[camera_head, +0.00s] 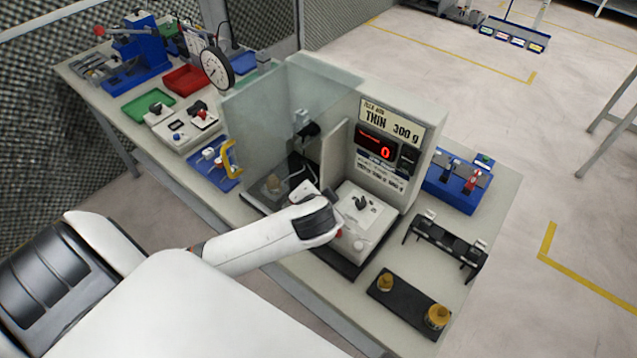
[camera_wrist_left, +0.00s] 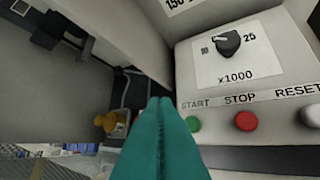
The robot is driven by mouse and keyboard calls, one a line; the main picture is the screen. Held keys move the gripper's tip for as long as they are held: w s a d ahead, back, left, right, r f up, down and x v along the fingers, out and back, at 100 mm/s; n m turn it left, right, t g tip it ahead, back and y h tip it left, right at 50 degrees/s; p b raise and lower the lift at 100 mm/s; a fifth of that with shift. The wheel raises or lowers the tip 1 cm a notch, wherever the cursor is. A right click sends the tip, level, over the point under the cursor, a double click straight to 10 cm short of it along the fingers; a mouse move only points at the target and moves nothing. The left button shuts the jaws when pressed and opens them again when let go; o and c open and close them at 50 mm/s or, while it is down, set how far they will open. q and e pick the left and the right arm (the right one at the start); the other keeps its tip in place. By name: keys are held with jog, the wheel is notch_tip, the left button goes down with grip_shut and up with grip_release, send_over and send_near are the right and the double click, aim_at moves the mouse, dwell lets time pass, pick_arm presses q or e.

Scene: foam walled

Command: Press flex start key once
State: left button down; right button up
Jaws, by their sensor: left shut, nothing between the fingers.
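The start key is a green round button (camera_wrist_left: 193,123) under the word START on the light panel of the test machine (camera_head: 395,165). My left gripper (camera_wrist_left: 160,103) is shut and empty, its teal fingers pressed together. In the left wrist view the fingertips appear just left of the green button, close to its edge; I cannot tell whether they touch anything. In the head view my left arm reaches the machine's front panel, and its wrist hides the fingers and the green button. My right gripper is not in view.
A red STOP button (camera_wrist_left: 245,121) and a RESET button (camera_wrist_left: 312,115) sit right of the green one, below a black knob (camera_wrist_left: 228,43). A clear guard (camera_head: 265,115) stands left of the panel. The display (camera_head: 377,146) shows a red 0.

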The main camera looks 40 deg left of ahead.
pick_arm(q)
notch_tip(320, 180, down, 4)
jog(key=b, duration=0.2)
jog(key=shift+b, duration=0.35)
jog(key=shift+f, duration=0.6)
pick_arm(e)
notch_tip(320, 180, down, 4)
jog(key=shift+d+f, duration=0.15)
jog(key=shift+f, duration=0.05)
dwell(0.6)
pick_arm(q)
jog(key=shift+f, duration=0.35)
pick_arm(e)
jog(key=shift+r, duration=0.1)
